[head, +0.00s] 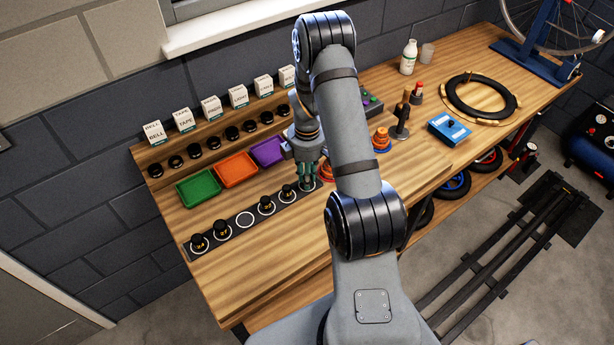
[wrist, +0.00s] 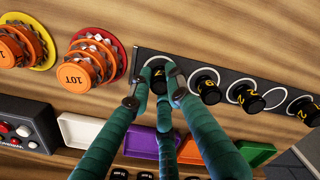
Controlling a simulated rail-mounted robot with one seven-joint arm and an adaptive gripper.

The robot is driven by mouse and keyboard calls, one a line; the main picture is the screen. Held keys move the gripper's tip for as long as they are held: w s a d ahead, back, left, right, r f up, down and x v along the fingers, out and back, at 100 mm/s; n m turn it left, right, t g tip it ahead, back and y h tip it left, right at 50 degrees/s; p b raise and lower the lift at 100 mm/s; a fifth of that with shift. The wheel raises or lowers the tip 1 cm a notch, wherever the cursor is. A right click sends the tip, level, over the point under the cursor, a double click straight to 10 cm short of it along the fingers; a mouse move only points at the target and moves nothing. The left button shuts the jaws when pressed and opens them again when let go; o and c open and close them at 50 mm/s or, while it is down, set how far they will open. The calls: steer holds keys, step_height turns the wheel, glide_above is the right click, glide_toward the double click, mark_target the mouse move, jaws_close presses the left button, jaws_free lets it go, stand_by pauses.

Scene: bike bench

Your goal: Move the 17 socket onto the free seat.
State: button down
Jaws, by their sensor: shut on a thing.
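The black socket strip (head: 233,228) lies along the front of the bench, with white seat rings. Its free seat (head: 245,219) is an empty ring near the middle, with sockets on both sides; it also shows in the wrist view (wrist: 272,98). My gripper (head: 307,180) is at the strip's right end in the head view, its green fingers shut around a black socket (wrist: 158,73) at the end ring. Only part of its yellow number shows, seemingly a 7. I cannot tell whether it is lifted. Other black sockets (head: 266,205) stand upright on their rings.
Green (head: 198,187), orange (head: 236,169) and purple (head: 268,152) trays stand behind the strip. Orange sprocket stacks (wrist: 85,68) stand beside the strip's gripped end. Labelled boxes (head: 182,120) line the back. Bare wood lies in front of the strip.

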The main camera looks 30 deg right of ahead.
steer(key=c, duration=1.6)
jaws_free()
steer(key=shift+c, duration=0.2)
step_height(320, 180, up, 12)
steer(key=b, duration=0.2)
steer(key=shift+r, duration=0.15)
step_height(320, 180, down, 13)
steer(key=shift+r+p, duration=0.1)
steer(key=shift+p, duration=0.85)
steer(key=shift+r, duration=1.8)
